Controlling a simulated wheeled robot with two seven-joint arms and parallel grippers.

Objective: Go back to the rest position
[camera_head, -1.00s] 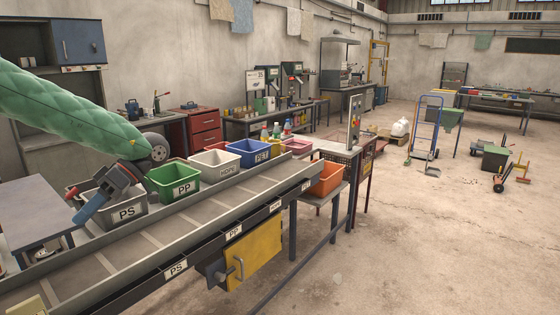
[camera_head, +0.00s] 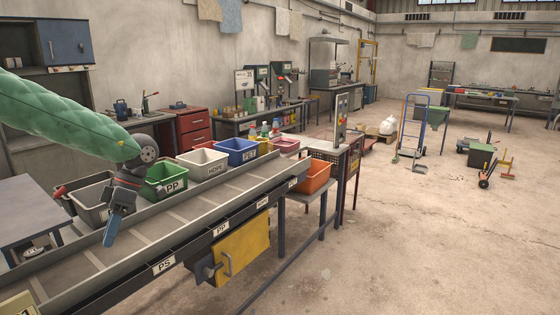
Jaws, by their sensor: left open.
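My left gripper (camera_head: 118,222) hangs at the end of my green-sleeved left arm (camera_head: 60,118), which comes in from the left. It is open, with its blue finger pointing down over the sorting conveyor (camera_head: 145,237), in front of the grey bin (camera_head: 90,205). Nothing shows in its jaws. The gripper covers part of the grey bin. My right gripper is not in view.
Behind the conveyor stand a green PP bin (camera_head: 166,182), a white HDPE bin (camera_head: 203,163) and a blue PET bin (camera_head: 236,152). An orange bin (camera_head: 313,177) sits at the far end. A yellow panel (camera_head: 242,253) hangs below the conveyor.

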